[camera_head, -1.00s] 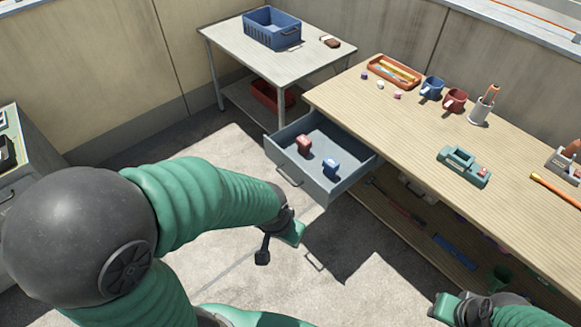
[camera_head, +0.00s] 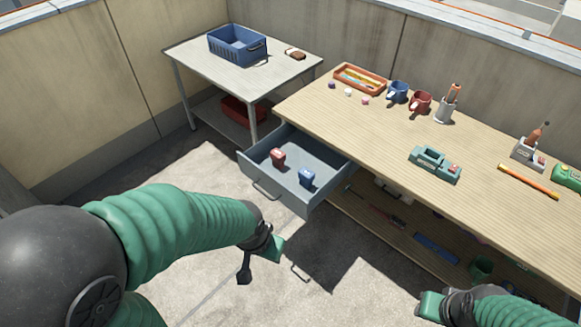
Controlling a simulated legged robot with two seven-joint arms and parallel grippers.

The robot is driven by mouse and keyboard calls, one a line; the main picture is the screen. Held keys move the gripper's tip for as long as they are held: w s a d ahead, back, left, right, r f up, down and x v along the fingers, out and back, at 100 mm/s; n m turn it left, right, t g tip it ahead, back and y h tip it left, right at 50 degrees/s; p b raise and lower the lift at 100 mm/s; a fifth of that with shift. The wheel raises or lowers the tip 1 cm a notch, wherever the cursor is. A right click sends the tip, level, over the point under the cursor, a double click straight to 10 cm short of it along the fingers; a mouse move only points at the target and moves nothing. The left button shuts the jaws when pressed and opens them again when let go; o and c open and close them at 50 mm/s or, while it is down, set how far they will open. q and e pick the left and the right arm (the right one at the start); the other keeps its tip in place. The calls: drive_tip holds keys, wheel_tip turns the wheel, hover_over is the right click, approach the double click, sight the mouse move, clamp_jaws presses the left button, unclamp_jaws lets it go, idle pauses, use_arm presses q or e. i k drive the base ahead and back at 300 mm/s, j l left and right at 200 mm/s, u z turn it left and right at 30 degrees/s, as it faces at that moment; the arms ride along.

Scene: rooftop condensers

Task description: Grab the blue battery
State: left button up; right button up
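The blue battery (camera_head: 307,178) stands in the open grey drawer (camera_head: 262,187) under the workbench, near the drawer's right side. A red battery (camera_head: 278,156) stands in the same drawer, to its left and farther back. My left gripper (camera_head: 262,262) is in front of the drawer, apart from it, with its two fingers spread and nothing between them. My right gripper (camera_head: 432,307) is at the bottom of the picture, in front of the workbench. Only part of it shows, and I cannot tell how its fingers stand.
The wooden workbench (camera_head: 370,140) carries an orange tray (camera_head: 360,79), a blue mug (camera_head: 397,92), a red mug (camera_head: 420,103), a green charger-like device (camera_head: 434,165) and tools. A side table (camera_head: 190,56) holds a blue crate (camera_head: 237,46). The drawer's front sticks out above open floor.

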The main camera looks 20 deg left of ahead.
sight(306, 177)
drive_tip(key=i+j+u, duration=0.15)
drive_tip(key=i+u, duration=0.55)
drive_tip(key=i, duration=0.15)
drive_tip(key=i+l+u, duration=0.1)
drive_tip(key=i+u, duration=0.3)
